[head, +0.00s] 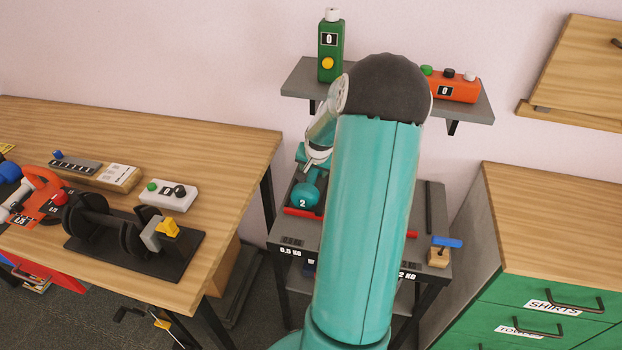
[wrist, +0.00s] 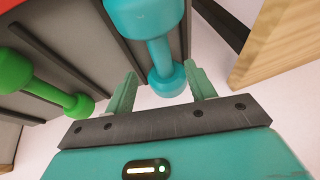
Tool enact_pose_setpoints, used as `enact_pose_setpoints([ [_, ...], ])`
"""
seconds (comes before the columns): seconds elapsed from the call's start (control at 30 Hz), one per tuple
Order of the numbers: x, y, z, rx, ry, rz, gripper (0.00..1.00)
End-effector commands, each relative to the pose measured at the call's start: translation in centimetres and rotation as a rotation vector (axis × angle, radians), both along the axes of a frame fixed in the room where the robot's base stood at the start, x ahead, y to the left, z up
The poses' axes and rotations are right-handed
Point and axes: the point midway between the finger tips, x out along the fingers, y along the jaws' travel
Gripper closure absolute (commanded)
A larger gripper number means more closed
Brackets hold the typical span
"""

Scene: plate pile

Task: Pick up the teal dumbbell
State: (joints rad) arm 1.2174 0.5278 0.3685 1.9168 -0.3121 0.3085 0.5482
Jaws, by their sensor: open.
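The teal dumbbell (head: 306,190) lies in a tray on the grey rack, its near head marked "2". My arm hides part of the rack around it. In the wrist view the teal dumbbell (wrist: 161,52) runs lengthwise away from me. My gripper (wrist: 160,72) is open, with one pale green finger on each side of the dumbbell's nearer head as seen in the picture. No grip on it shows, and I cannot tell the depth between them. In the head view my gripper is above or beside the dumbbell, largely hidden.
A green dumbbell (wrist: 45,85) lies left in the neighbouring slot, beyond a grey divider. A shelf (head: 468,105) with a green bottle (head: 331,50) and an orange box (head: 453,87) hangs above. A wooden table (head: 225,145) stands left, a green drawer cabinet (head: 540,215) right.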

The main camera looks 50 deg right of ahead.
Motion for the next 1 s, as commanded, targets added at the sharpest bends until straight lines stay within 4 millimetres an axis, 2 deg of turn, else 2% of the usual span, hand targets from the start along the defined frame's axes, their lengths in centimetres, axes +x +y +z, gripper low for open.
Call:
enact_pose_setpoints([
  [0.1, 0.6, -0.5, -1.6, 0.001, 0.001, 0.001, 0.45],
  [0.33, 1.2, -1.1, -3.2, 0.001, 0.002, 0.003, 0.45],
  [0.6, 2.4, -2.1, -6.5, 0.0, 0.001, 0.003, 0.45],
  [0.87, 2.5, -2.3, -6.9, -0.001, 0.001, 0.003, 0.45],
  [0.9, 2.5, -2.3, -6.9, -0.001, 0.001, 0.003, 0.47],
  [1.0, 2.5, -2.3, -6.9, -0.001, 0.001, 0.003, 0.67],
])
